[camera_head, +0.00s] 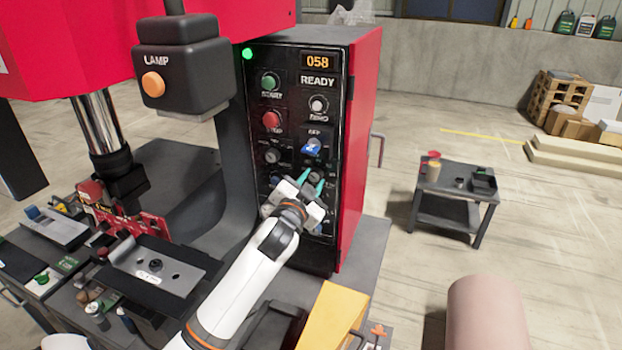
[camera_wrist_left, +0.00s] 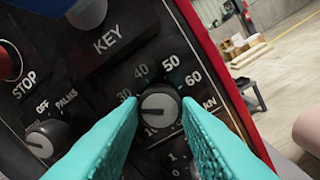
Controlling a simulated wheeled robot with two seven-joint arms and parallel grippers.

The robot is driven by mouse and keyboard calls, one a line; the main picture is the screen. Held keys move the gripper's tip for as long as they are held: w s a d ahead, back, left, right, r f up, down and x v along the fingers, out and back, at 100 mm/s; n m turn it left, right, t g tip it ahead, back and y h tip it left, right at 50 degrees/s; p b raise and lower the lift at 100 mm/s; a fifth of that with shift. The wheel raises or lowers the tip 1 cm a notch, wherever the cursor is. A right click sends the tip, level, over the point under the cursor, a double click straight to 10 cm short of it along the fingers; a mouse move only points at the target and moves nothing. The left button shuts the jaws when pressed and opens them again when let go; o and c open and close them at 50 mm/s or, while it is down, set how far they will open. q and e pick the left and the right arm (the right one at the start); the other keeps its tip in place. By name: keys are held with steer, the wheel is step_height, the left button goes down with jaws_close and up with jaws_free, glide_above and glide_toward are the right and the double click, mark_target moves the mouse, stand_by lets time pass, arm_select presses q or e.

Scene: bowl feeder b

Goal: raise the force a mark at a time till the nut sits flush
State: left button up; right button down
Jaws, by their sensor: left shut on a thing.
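My left gripper (camera_head: 311,182) reaches the lower part of the control panel, its teal fingers on either side of a knob. In the left wrist view the fingers are shut on the grey force knob (camera_wrist_left: 160,106), inside a dial marked in kN with 30, 40, 50 and 60 readable. Which mark the knob points at is hard to tell. The control panel (camera_head: 293,116) shows READY and 058 on its display (camera_head: 318,62). A silver plate (camera_head: 180,275) lies on the press bed with a small dark round part, perhaps the nut (camera_head: 155,265), in it. My right gripper is not in view.
The press ram (camera_head: 103,130) stands above the bed, at the left. The panel also carries a KEY switch, an OFF/PALMS selector (camera_wrist_left: 45,142) and the red STOP button (camera_head: 271,120). A lamp box (camera_head: 182,80) hangs nearby. A small table (camera_head: 455,190) stands on open floor at right.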

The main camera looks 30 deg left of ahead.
arm_select(q)
steer(key=shift+m+p, duration=0.3)
steer(key=shift+m, duration=0.7)
steer(key=o, duration=1)
steer(key=b+v, duration=0.3)
steer(key=v, duration=0.9)
